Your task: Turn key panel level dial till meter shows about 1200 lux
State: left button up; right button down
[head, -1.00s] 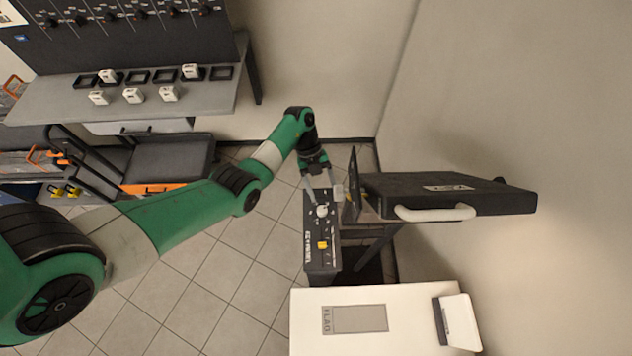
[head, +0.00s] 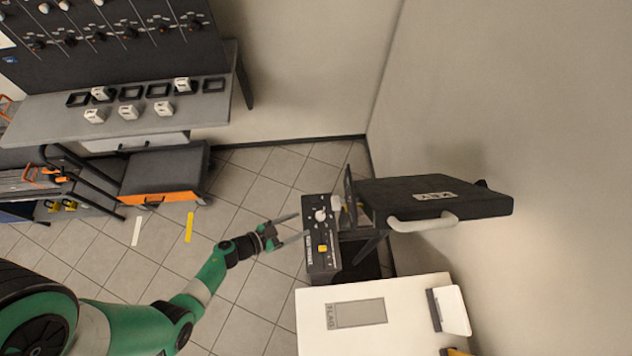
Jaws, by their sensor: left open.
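A narrow dark key panel (head: 316,262) stands near the middle of the head view. Its face carries a pale round dial (head: 320,215) near the far end and a yellow switch (head: 322,248) nearer. My left gripper (head: 302,226) is open and empty. It points right from the panel's left side, with its fingertips close to the panel's left edge, short of the dial. Whether they touch the panel I cannot tell. No meter reading is legible. My right gripper is not in view.
A black lamp box marked KEY (head: 435,197) with a pale handle (head: 422,223) is right of the panel. A thin dark flap (head: 350,200) stands between them. A white FLAG box (head: 400,330) is in front. A bench (head: 190,110) with white blocks is back left. Open floor lies left.

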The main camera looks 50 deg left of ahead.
aim_at(317, 216)
pick_arm(q)
jog(key=b+x, duration=0.3)
jog(key=x, duration=0.4)
jog(key=shift+w+f, duration=0.15)
jog(key=shift+f, duration=0.05)
jog(key=shift+w, duration=0.45)
grip_shut()
